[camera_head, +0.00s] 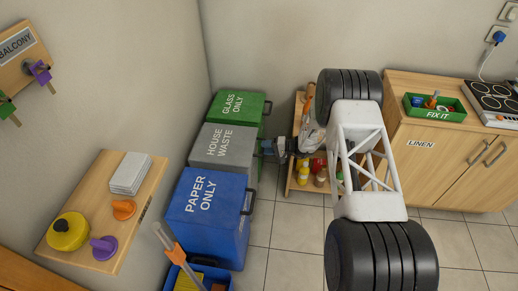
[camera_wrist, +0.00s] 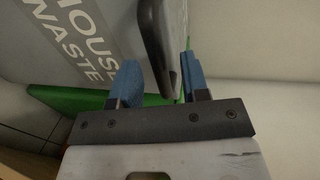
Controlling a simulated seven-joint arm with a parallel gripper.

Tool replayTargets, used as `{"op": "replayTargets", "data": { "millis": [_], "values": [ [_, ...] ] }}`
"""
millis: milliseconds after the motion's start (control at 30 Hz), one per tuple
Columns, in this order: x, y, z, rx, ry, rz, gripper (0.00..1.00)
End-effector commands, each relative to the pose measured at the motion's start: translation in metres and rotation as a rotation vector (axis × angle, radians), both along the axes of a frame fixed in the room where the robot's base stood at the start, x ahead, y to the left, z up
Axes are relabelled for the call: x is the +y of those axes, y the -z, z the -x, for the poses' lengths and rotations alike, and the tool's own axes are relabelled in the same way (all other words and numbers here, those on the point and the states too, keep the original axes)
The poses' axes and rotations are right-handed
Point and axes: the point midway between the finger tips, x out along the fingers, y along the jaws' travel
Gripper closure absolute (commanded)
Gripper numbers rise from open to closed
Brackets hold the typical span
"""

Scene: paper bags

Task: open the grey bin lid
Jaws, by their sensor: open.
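The grey bin (camera_head: 222,161), marked HOUSE WASTE, stands between the green and blue bins with its lid (camera_head: 240,135) shut. In the wrist view the lid (camera_wrist: 55,15) fills the upper left. Its dark handle (camera_wrist: 153,45) appears between the blue fingertips of my gripper (camera_wrist: 160,80). The fingers are open, one on each side of the handle, with visible gaps. In the head view my gripper (camera_head: 267,147) is at the front edge of the grey lid, and it hides the handle there.
The green GLASS ONLY bin (camera_head: 232,98) and blue PAPER ONLY bin (camera_head: 208,228) stand close on either side. A low shelf (camera_head: 303,187) with bottles is behind my arm. A wall shelf (camera_head: 152,192) juts out at left. Tiled floor (camera_head: 285,235) is clear in front.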

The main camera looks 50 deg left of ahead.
Motion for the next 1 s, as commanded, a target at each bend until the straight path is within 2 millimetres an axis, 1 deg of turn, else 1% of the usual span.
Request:
{"op": "replayTargets", "data": {
  "millis": [100,300,467,733,767,1000],
  "values": [
    [0.010,0.004,0.011,0.001,0.000,0.001,0.58],
    [0.023,0.007,0.023,-0.001,0.000,0.001,0.58],
    [0.027,0.009,0.027,0.000,0.001,0.001,0.58],
    [0.027,0.009,0.027,0.000,0.001,0.001,0.58],
    [0.027,0.009,0.027,0.000,0.001,0.001,0.61],
    [0.027,0.009,0.027,0.000,0.001,0.001,0.98]
  ]
}}
